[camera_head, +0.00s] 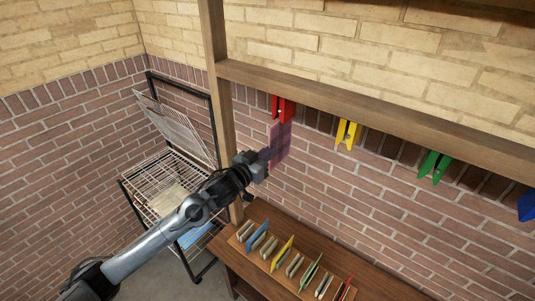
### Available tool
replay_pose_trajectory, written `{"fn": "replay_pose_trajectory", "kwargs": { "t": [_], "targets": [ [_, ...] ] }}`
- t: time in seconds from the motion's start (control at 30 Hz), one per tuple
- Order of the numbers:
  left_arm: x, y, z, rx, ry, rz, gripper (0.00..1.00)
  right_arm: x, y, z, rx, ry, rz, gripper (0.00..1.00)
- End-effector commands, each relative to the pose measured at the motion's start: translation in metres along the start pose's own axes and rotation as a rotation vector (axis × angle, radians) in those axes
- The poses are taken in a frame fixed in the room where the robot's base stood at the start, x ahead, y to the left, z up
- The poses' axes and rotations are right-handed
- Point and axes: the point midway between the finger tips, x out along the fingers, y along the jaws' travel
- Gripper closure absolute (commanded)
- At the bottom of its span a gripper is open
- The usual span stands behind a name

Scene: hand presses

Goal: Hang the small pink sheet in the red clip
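The small pink sheet (280,143) is see-through and hangs roughly upright in front of the brick wall, just below the red clip (283,108). Its top edge reaches the clip's lower end; I cannot tell whether the clip's jaws hold it. My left gripper (264,160) comes in from the lower left and is at the sheet's lower left edge, apparently shut on it. The fingertips are small and partly hidden by the sheet. My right gripper is out of view.
Yellow (347,134), green (433,166) and blue (527,206) clips hang along the wooden beam (350,108). Below, a wooden rack with several coloured cards and sheets (282,252) stands on a bench (375,280). A wire drying rack (160,168) stands at the left.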

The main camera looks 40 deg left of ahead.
Motion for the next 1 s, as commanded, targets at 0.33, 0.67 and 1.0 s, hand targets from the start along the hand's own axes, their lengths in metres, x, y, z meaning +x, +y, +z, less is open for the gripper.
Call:
{"fn": "replay_pose_trajectory", "kwargs": {
  "t": [0.33, 0.67, 1.0],
  "targets": [
    [-0.0001, 0.0001, -0.0001, 0.0, 0.0, 0.0, 1.0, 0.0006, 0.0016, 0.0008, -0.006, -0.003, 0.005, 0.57],
    [-0.0001, 0.0001, -0.0004, 0.0, 0.0, 0.0, 1.0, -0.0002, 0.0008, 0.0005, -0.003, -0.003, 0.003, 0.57],
    [-0.0002, 0.0001, -0.0004, 0.0, -0.001, 0.0, 1.0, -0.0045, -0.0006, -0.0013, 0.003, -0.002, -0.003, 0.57]
  ]
}}
